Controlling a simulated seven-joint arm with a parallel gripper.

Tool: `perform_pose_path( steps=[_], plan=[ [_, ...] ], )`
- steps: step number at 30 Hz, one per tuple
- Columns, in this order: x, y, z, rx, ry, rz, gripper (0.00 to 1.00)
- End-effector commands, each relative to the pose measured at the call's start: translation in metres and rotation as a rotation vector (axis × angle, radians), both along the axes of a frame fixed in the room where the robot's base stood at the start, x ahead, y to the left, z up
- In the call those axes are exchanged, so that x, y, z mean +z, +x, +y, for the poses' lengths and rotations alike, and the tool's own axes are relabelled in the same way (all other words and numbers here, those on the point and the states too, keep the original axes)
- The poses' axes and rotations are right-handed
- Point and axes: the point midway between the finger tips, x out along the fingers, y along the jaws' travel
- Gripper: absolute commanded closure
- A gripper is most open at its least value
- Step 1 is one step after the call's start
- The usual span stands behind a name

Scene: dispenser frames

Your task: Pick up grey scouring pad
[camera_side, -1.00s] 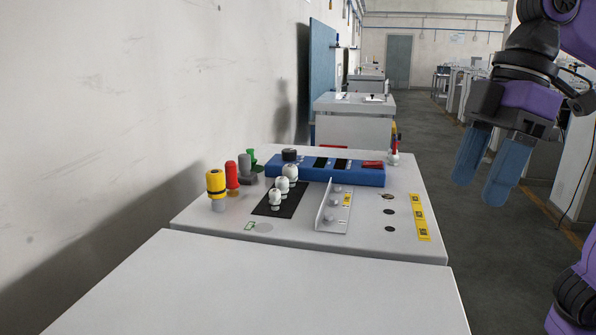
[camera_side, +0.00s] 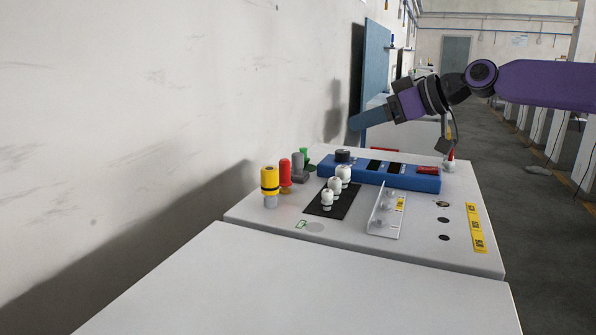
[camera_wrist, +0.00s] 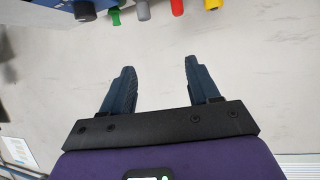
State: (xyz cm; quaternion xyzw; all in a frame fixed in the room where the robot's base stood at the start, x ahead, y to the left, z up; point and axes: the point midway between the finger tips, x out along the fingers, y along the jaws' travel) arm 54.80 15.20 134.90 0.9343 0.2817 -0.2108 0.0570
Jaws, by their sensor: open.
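The grey piece (camera_side: 299,166) that may be the grey scouring pad stands between a red and a green piece at the back left of the grey worktop. It is a short upright cylinder; I cannot tell its material. It also shows at the top edge of the wrist view (camera_wrist: 143,10), partly cut off. My gripper (camera_side: 352,124) is above the back of the worktop, behind the blue block, fingers pointing left. In the wrist view my gripper (camera_wrist: 160,66) is open, with nothing between its blue fingers, and apart from the grey piece.
Red (camera_side: 284,172), yellow (camera_side: 269,184) and green (camera_side: 304,157) pieces stand close by the grey one. A blue block (camera_side: 378,175), white knobs (camera_side: 327,198) and an angled metal bracket (camera_side: 386,215) occupy the worktop. A wall (camera_side: 150,130) rises at left. The front panel (camera_side: 290,285) is clear.

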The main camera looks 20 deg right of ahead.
Motion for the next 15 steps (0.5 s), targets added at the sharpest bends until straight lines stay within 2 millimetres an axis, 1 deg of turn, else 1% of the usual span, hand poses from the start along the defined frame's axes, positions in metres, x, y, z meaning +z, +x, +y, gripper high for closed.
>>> perform_pose_path(
  steps=[1,5,15],
  plan=[
    [0.0,0.007,-0.005,-0.019,0.003,-0.012,0.39],
    [0.001,0.021,-0.015,-0.063,0.015,-0.047,0.39],
    [-0.035,0.02,-0.015,-0.06,0.015,-0.045,0.39]
  ],
)
